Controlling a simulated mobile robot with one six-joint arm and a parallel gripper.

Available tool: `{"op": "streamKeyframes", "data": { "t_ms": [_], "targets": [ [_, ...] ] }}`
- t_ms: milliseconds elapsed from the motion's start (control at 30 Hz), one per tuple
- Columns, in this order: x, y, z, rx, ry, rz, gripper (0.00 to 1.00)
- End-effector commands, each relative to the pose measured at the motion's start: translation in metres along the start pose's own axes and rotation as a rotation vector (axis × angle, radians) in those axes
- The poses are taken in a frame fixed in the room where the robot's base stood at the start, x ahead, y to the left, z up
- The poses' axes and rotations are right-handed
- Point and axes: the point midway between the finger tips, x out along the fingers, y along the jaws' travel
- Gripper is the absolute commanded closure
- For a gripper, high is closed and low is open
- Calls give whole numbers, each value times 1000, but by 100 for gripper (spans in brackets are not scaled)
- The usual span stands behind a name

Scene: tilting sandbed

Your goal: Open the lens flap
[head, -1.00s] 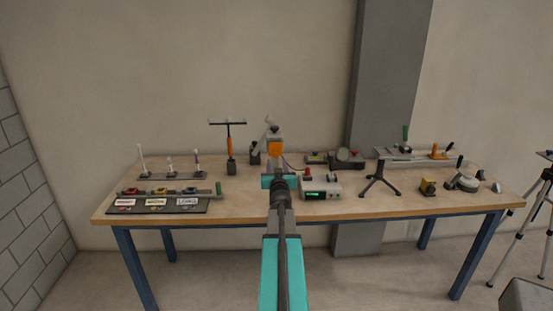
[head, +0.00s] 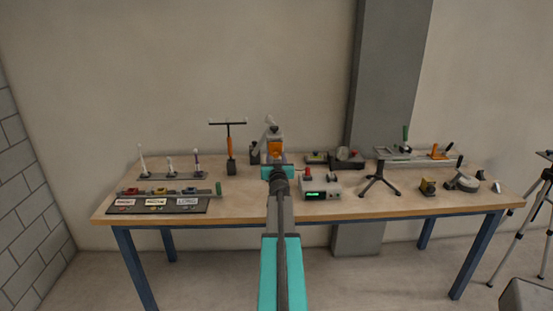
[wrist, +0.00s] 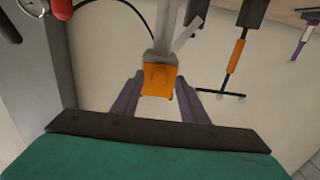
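An orange piece (head: 275,147), which I take to be the lens flap, sits on the front of a grey upright device (head: 273,131) at the back of the table. In the wrist view the orange piece (wrist: 159,80) hangs from the device's grey post, with a faint round outline on its face. My gripper (wrist: 159,90) is open, its two dark fingers apart on either side of the orange piece. I cannot tell whether either finger touches it. In the head view my wrist hides the fingers and the lower part of the device.
A T-shaped stand with an orange handle (head: 231,148) stands just left of the device. A grey box with a green display (head: 321,190) is to the right, near a black tripod (head: 379,176). Labelled trays (head: 158,207) lie at the front left.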

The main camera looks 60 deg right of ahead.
Motion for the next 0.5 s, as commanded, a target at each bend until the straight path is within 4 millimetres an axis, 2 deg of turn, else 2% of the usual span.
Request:
{"op": "streamKeyframes", "data": {
  "t_ms": [267, 500],
  "targets": [
    [0, 0, 0, 0, 0, 0, 60],
    [0, 0, 0, 0, 0, 0, 100]
  ]
}}
